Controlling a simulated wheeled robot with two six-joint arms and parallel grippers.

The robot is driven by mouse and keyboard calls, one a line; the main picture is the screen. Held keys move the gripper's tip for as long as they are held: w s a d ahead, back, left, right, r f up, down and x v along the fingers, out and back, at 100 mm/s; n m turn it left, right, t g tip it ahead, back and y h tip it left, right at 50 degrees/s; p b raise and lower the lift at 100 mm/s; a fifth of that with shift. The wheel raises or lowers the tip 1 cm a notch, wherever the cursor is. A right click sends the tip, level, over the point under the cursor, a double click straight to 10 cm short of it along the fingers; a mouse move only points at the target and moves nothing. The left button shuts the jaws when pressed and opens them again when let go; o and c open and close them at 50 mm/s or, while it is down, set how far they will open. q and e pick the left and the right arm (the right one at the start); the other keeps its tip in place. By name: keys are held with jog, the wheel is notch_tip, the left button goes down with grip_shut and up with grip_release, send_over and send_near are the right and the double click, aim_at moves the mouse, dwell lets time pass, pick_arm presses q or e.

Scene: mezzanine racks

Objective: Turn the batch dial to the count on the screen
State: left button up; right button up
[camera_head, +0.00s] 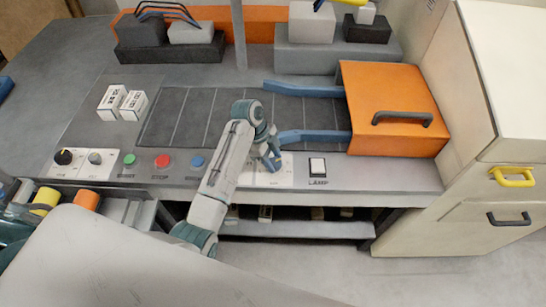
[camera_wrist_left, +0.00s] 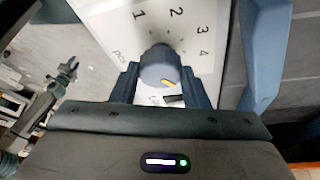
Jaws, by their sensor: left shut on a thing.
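My left gripper (camera_head: 272,162) reaches down onto the front strip of the bench in the head view. In the left wrist view its two fingers (camera_wrist_left: 160,88) are shut on the sides of the round grey batch dial (camera_wrist_left: 158,66). A yellow mark on the dial points to the lower right, past the 4. The white dial plate (camera_wrist_left: 105,28) shows 1, 2, 3 and 4; the rest is hidden by the gripper. In the head view the arm mostly covers the dial. I cannot make out a screen with a count. What appears to be my right gripper (camera_wrist_left: 68,70) is small at the left.
Blue rails (camera_head: 310,137) of an orange box (camera_head: 390,105) lie right beside the gripper. A lamp switch (camera_head: 317,167) is to the right. Green, red and blue buttons (camera_head: 162,161) and two knobs (camera_head: 63,156) are to the left. A cream cabinet (camera_head: 480,120) bounds the right.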

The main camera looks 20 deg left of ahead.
pick_arm(q)
jog(key=n+t+p, duration=0.1)
jog(key=n+p, duration=0.1)
jog(key=n, duration=0.1)
jog(key=shift+s+r+p, duration=0.1)
jog(key=shift+r+p, duration=0.1)
jog(key=shift+p, duration=0.1)
jog(key=n+t+p, duration=0.1)
jog(key=n, duration=0.2)
jog(key=shift+f, duration=0.1)
jog(key=n+t, duration=0.1)
jog(key=n, duration=0.1)
jog(key=n+y, duration=0.1)
jog(key=n, duration=0.1)
jog(key=shift+s+d+n+t+y, duration=0.15)
jog(key=shift+n+t+y, duration=0.15)
jog(key=shift+t, duration=0.1)
jog(key=n+y, duration=0.1)
jog(key=n, duration=0.2)
jog(key=shift+t, duration=0.4)
jog(key=shift+n, duration=0.6)
jog(key=shift+y, duration=0.3)
jog(key=o, duration=1)
